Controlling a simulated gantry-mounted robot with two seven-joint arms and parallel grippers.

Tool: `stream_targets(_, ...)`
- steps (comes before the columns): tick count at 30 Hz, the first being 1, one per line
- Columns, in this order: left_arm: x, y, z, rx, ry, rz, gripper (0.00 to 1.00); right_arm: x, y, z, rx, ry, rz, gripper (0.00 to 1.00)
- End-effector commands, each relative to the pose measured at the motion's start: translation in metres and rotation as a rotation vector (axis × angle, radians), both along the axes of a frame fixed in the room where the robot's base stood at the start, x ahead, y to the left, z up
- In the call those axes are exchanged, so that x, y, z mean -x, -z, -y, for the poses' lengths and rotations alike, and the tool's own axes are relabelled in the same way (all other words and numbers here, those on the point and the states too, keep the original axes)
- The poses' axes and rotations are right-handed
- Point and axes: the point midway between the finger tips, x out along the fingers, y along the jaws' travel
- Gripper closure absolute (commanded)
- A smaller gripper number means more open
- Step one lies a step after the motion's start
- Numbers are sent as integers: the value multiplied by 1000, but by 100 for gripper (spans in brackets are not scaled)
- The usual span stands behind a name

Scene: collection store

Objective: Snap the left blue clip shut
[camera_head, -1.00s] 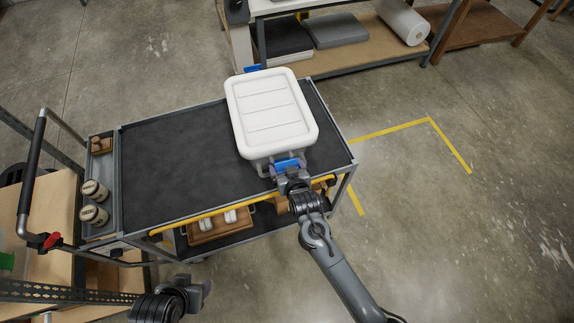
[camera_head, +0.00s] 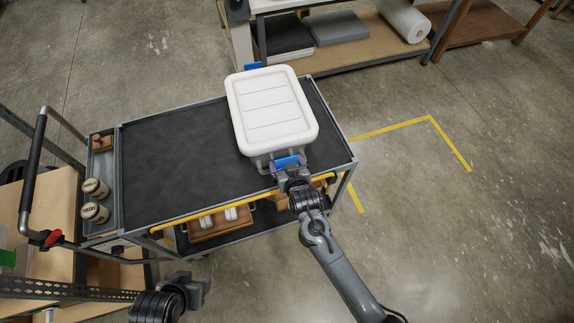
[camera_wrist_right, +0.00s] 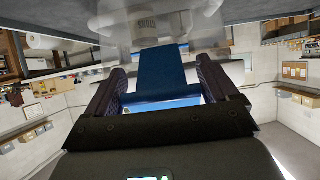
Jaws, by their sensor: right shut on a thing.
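A clear box with a white lid (camera_head: 270,105) stands on the dark top of a cart. One blue clip (camera_head: 289,161) is at the box's near end. My right gripper (camera_head: 290,170) is at this clip. In the right wrist view the clip (camera_wrist_right: 163,72) lies between the two dark fingers (camera_wrist_right: 165,95), which are shut on it. Whether its edge has latched on the lid cannot be told. Another blue clip (camera_head: 253,66) sticks out at the box's far end, clear of my grippers. My left gripper (camera_head: 203,289) hangs low in front of the cart; its jaws are unclear.
The cart top (camera_head: 180,155) is bare left of the box. A yellow rail (camera_head: 200,217) runs along its near edge. Two jars (camera_head: 95,200) stand in the side tray. A wooden tray (camera_head: 220,228) is on the lower shelf. A shelf unit (camera_head: 345,45) stands behind.

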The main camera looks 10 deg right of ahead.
Motion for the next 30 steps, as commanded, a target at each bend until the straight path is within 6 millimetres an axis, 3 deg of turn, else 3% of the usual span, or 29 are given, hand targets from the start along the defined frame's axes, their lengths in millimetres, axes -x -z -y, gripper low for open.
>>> stream_targets(18,0,0,-2,-8,6,0,43,-2,-4,-1,-3,0,10,68)
stream_targets(19,0,0,-2,-9,6,0,43,-2,-4,-1,-3,0,10,10)
stream_targets(21,0,0,-3,-11,7,1,43,-2,-4,0,-3,0,9,0)
stream_targets(30,0,0,-3,-12,8,1,43,1,-3,0,0,0,3,0)
